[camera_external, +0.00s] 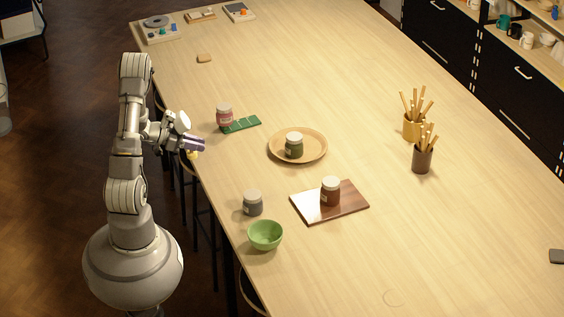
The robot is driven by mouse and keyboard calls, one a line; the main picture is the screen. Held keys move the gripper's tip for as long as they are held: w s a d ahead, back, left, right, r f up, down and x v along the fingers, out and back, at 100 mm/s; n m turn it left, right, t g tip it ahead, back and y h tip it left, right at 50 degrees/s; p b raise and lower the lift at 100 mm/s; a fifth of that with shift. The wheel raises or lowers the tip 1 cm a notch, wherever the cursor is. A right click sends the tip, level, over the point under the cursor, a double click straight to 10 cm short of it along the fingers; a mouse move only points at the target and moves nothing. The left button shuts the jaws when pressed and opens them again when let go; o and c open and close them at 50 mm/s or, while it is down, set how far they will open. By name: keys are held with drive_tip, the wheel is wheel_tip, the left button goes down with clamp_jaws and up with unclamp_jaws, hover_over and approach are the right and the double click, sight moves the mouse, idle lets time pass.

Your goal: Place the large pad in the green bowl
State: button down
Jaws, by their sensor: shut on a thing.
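My gripper (196,148) is just off the left edge of the table, left of the pink-labelled jar. It is shut on a small yellow thing (193,156), mostly hidden by the fingers; I cannot tell for sure if this is the large pad. The green bowl (265,236) stands upright near the table's left edge, toward the front, and looks empty. It is well below and to the right of my gripper in the picture. A small tan pad-like piece (204,58) lies flat on the table farther back.
A pink-labelled jar (224,116) and green tile strip (241,125) are near my gripper. A grey jar (253,203) stands just behind the bowl. A round tray (298,158) and brown board (314,211) each bear a jar. The table's right front is mostly clear.

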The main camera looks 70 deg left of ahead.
drive_tip(key=w+d+r+b, duration=0.1)
drive_tip(key=w+d+r, duration=0.1)
drive_tip(key=w+d, duration=1.1)
drive_tip(key=w+d+r+b, duration=0.1)
drive_tip(key=w+d, duration=0.5)
drive_tip(key=d, duration=0.6)
drive_tip(key=s+d+f+m+g+h+p, duration=0.1)
drive_tip(key=s+d+f+m+g+p, duration=0.2)
drive_tip(key=d, duration=1.1)
drive_tip(key=s+d+m+g+h+p, duration=0.15)
drive_tip(key=d+m+g, duration=0.4)
drive_tip(key=d, duration=0.75)
drive_tip(key=m+g+y+p, duration=0.2)
drive_tip(key=m+y+p, duration=0.8)
drive_tip(key=m+p, duration=0.65)
approach(262, 236)
drive_tip(key=shift+n+t+h, duration=0.25)
drive_tip(key=shift+n+t, duration=0.1)
drive_tip(key=shift+n, duration=0.25)
drive_tip(key=f+b, duration=0.1)
drive_tip(key=b, duration=0.1)
drive_tip(key=f+b, duration=0.2)
drive_tip(key=d+f+b, duration=0.1)
drive_tip(key=f+b, duration=0.1)
drive_tip(key=shift+w+d, duration=0.1)
drive_tip(key=shift+w, duration=0.2)
